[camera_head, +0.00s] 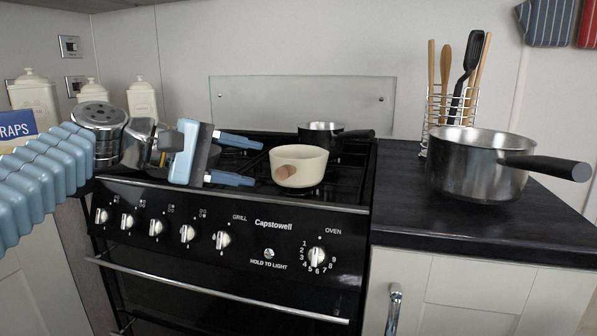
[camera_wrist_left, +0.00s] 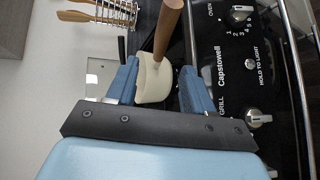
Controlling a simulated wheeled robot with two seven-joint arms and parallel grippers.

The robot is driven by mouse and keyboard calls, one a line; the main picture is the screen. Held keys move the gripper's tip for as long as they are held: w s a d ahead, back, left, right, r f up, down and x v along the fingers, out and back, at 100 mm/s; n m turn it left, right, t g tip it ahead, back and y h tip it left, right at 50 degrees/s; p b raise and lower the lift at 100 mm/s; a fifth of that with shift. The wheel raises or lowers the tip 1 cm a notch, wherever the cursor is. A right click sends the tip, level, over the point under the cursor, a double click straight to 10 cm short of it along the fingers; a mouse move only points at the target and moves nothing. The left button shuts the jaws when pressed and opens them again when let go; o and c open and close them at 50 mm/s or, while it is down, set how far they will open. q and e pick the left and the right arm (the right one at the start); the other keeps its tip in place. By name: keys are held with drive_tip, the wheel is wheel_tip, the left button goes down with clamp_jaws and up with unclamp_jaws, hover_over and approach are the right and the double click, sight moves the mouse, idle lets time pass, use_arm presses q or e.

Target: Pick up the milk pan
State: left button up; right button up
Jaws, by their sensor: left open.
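The milk pan (camera_head: 310,172) is small and cream with a wooden handle (camera_head: 285,172) that points towards the head camera. It is at the right front of the black hob. My left gripper (camera_head: 259,163) is open, with its two blue fingers pointing right at the pan's left side. The fingertips are close to the pan's wall; I cannot tell if they touch. In the left wrist view the cream pan (camera_wrist_left: 152,88) shows ahead, between the open fingers (camera_wrist_left: 160,90), with its handle (camera_wrist_left: 168,28) rising up the picture. My right gripper is not in view.
A dark pan (camera_head: 318,133) stands behind the milk pan. A large steel saucepan (camera_head: 475,170) stands on the dark worktop (camera_head: 410,215), before a rack of utensils (camera_head: 450,105). Cream canisters (camera_head: 141,98) stand at the back left. Oven knobs (camera_head: 317,255) line the cooker front.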

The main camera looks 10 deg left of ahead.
sight(299, 172)
use_arm(q)
drive_tip(key=x, duration=1.1)
drive_tip(key=shift+c, duration=0.3)
drive_tip(key=shift+a, duration=0.1)
clamp_jaws()
drive_tip(key=shift+r, duration=0.1)
idle(0.7)
